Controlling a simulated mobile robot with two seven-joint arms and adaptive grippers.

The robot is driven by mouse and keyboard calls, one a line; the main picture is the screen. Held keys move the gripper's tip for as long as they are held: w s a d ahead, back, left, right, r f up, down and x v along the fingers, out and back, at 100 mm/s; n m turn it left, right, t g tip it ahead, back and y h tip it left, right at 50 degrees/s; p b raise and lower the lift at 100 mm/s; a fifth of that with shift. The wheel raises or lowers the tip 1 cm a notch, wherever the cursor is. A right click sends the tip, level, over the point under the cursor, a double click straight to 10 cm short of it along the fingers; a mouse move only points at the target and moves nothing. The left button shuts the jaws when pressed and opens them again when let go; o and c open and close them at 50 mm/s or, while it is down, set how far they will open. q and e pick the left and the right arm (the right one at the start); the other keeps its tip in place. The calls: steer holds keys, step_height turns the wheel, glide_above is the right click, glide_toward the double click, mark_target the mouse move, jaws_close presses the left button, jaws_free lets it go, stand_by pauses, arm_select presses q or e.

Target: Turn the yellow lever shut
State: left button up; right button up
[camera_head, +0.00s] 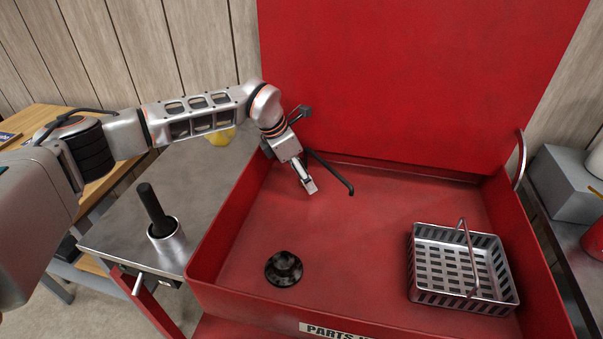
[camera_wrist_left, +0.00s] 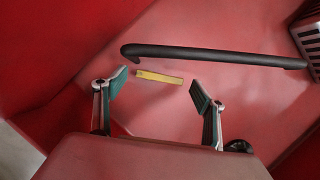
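The yellow lever (camera_wrist_left: 160,77) shows in the left wrist view as a short flat bar, lying across the gap between my left gripper's fingertips. No contact shows; its depth from the fingers is hard to tell. In the head view the lever is hidden behind my gripper. My left gripper (camera_head: 309,187) points down at the back left of the red basin (camera_head: 350,235). In the wrist view the gripper (camera_wrist_left: 159,84) is open with nothing held. A black bent spout (camera_head: 332,172) is beside it, and it crosses beyond the lever in the wrist view (camera_wrist_left: 215,54). My right gripper is out of view.
A metal basket (camera_head: 463,265) with a raised handle stands at the basin's right. A dark round part (camera_head: 284,268) sits at the front left. A metal cup with a black handle (camera_head: 160,225) stands on the left side table. The basin's middle is clear.

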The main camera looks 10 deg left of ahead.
arm_select(q)
steer(key=shift+r, duration=0.1)
steer(key=v, duration=1.1)
steer(key=shift+s+a+r, duration=0.15)
steer(key=shift+s+r, duration=0.05)
steer(key=shift+r, duration=0.15)
